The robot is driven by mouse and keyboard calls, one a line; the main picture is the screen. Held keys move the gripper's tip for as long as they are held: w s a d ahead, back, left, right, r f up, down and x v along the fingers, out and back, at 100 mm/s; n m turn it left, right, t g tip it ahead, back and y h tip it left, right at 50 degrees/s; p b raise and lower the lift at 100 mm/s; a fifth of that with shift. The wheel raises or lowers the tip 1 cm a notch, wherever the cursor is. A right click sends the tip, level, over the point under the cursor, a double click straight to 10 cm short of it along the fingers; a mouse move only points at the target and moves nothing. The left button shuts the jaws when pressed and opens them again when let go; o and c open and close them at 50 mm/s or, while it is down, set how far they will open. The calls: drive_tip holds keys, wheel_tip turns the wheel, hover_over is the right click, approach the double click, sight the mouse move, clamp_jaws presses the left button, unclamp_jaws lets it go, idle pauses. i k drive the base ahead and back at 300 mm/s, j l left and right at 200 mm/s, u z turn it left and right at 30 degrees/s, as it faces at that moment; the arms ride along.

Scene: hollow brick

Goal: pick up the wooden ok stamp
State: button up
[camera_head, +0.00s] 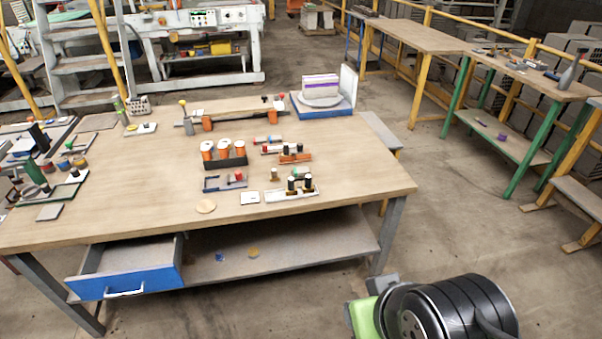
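A wooden workbench (150,225) fills the middle left of the head view, with many small items on it. A small tan upright piece (274,175) stands near the bench's front right part and looks like a wooden stamp. It is too small to read any "ok" mark on it. A small white pad (250,198) lies just in front and to the left of it. A flat round tan disc (206,206) lies further left. My gripper is not in view; a black and green part of my own body shows at the bottom right.
A rack with orange and white cylinders (224,163) stands behind and left of the tan piece. A white tray with dark upright pieces (292,193) lies close to its right. A blue drawer (126,281) hangs open below the front edge. The bench's right end is clear.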

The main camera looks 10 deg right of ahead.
sight(273, 177)
drive_tip(key=i+j+u, duration=0.2)
drive_tip(key=i+u, duration=0.15)
drive_tip(key=i, duration=0.25)
drive_tip(key=i+u, duration=0.35)
drive_tip(key=i, duration=0.25)
drive_tip(key=i+l+u, duration=0.15)
drive_tip(key=i+u, duration=0.15)
drive_tip(key=i, duration=0.3)
